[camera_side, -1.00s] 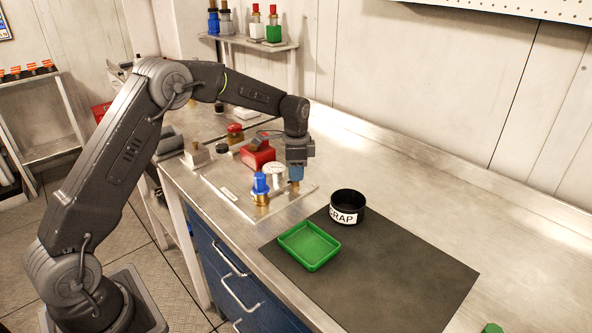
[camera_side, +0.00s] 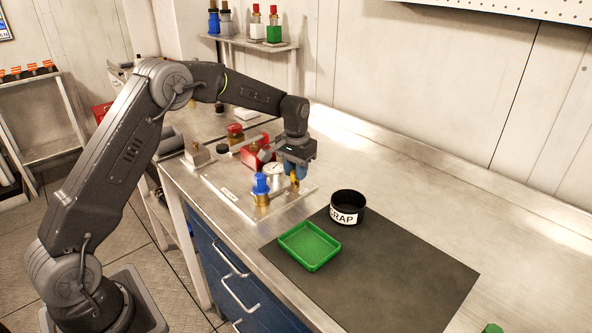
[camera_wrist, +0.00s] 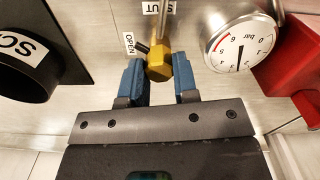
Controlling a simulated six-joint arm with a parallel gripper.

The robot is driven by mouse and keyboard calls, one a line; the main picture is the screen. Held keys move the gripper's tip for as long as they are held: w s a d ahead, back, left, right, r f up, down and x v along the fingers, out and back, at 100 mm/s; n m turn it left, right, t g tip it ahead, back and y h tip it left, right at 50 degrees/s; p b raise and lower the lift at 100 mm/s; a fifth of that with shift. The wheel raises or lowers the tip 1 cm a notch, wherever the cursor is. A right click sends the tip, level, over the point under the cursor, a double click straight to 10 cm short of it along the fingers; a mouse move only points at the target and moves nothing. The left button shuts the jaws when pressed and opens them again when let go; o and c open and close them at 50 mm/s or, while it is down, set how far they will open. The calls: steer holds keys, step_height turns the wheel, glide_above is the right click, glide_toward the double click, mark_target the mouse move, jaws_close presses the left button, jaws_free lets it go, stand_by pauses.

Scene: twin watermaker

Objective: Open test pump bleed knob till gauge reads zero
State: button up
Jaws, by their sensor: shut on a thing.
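The bleed knob (camera_wrist: 158,66) is a yellow brass hexagonal knob. In the wrist view it sits between the blue fingertips of my gripper (camera_wrist: 160,82), which is shut on it. A dark pointer (camera_wrist: 143,48) beside the knob lies towards the OPEN label (camera_wrist: 129,43); the SHUT label (camera_wrist: 158,7) is above. The round white gauge (camera_wrist: 240,45) is right of the knob, with its dark needle near vertical in the picture; I cannot tell its exact reading. In the side view my gripper (camera_side: 296,176) points down at the knob, beside the gauge (camera_side: 274,170).
A blue-topped brass fitting (camera_side: 261,188) stands close in front of the gauge. A red block (camera_side: 254,156) is behind it. The black scrap cup (camera_side: 347,203) and green tray (camera_side: 309,246) sit on the dark mat (camera_side: 400,275).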

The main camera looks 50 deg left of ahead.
steer(key=n, duration=0.6)
steer(key=shift+r, duration=0.15)
steer(key=shift+n, duration=0.3)
steer(key=shift+a, duration=0.1)
steer(key=o, duration=0.9)
step_height(320, 180, up, 14)
steer(key=shift+f, duration=0.15)
stand_by(0.4)
